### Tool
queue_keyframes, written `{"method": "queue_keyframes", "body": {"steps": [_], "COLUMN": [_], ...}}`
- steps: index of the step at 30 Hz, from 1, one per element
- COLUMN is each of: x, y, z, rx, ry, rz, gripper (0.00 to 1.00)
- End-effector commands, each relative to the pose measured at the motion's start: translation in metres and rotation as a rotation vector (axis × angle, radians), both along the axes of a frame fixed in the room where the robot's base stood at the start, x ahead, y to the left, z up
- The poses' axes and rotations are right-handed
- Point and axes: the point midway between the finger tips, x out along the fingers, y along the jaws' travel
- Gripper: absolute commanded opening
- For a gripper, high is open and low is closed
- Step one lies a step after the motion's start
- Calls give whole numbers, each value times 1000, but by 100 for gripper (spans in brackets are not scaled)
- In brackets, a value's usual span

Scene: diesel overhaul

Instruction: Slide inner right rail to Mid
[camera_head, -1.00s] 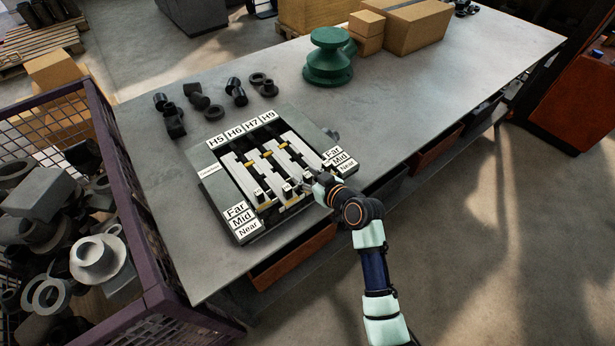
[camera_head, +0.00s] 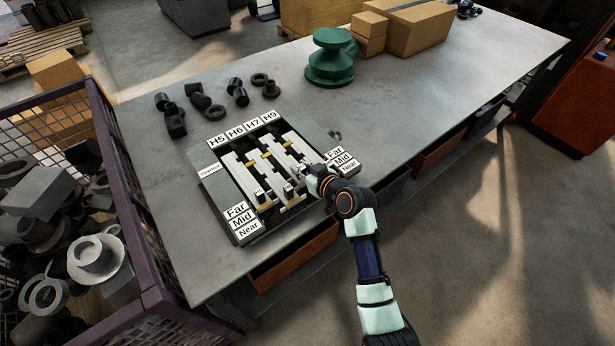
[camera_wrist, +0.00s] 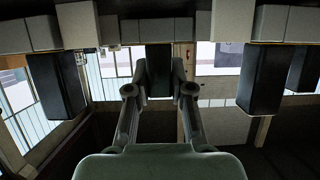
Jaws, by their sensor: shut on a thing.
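The sliding-rail fixture (camera_head: 212,187) lies on the bench, with several pale rails side by side and Far, Mid and Near labels at both sides. The inner right rail (camera_head: 283,162) runs toward my gripper (camera_head: 308,171), which partly hides its near end. The right Mid label (camera_head: 343,158) is just to the right of my gripper. In the wrist view my gripper (camera_wrist: 160,90) is shut on a black handle (camera_wrist: 158,68), which appears to be the inner right rail's. One black handle (camera_wrist: 55,85) is to its left and two are to its right, the closer one (camera_wrist: 260,80) clear of my fingers.
Several dark bushings and rings (camera_head: 200,100) lie behind the fixture on the bench (camera_head: 400,85). A green flanged part (camera_head: 330,62) and cardboard boxes (camera_head: 418,28) stand farther back. A purple crate (camera_head: 128,190) of metal parts is at left. The bench right of the fixture is clear.

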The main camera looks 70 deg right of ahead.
Motion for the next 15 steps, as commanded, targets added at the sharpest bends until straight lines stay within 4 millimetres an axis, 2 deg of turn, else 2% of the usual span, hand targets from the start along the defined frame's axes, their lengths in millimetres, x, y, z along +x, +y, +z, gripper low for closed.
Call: {"method": "queue_keyframes", "body": {"steps": [7,8,9,12,15], "x": [1,1,0,0,0], "y": [0,0,0,0,0], "z": [0,0,0,0,0], "rx": [0,0,0,0,0], "ry": [0,0,0,-1,-1], "rz": [-1,-1,-1,-1,-1], "gripper": [0,26,33,48,48]}}
